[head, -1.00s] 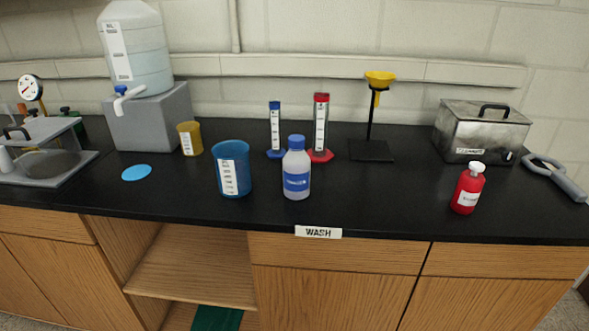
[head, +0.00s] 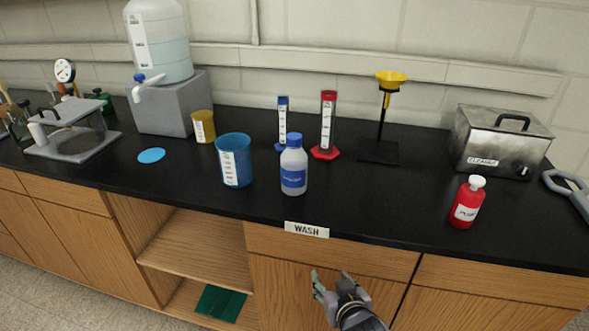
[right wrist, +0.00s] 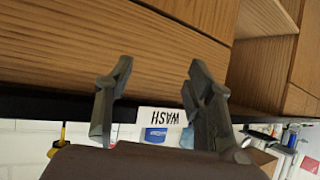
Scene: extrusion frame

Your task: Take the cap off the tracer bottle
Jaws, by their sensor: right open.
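A clear bottle (head: 293,172) with a blue cap (head: 294,139) and a blue label stands upright on the black counter. A red bottle (head: 467,205) with a white cap (head: 477,181) stands upright to the right. Both caps are on; the label words are too small to read surely. My right gripper (head: 331,280) is open and empty, below the counter's front edge, before the cabinet doors and apart from both bottles. In the right wrist view its open fingers (right wrist: 158,85) show, with the blue label (right wrist: 156,134) upside down between them. My left gripper is not in view.
A blue beaker (head: 234,162) stands left of the blue-capped bottle. Two cylinders, blue (head: 282,125) and red (head: 326,128), and a funnel stand (head: 380,150) are behind it. A metal box (head: 497,140) is at the back right. The counter between the two bottles is clear.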

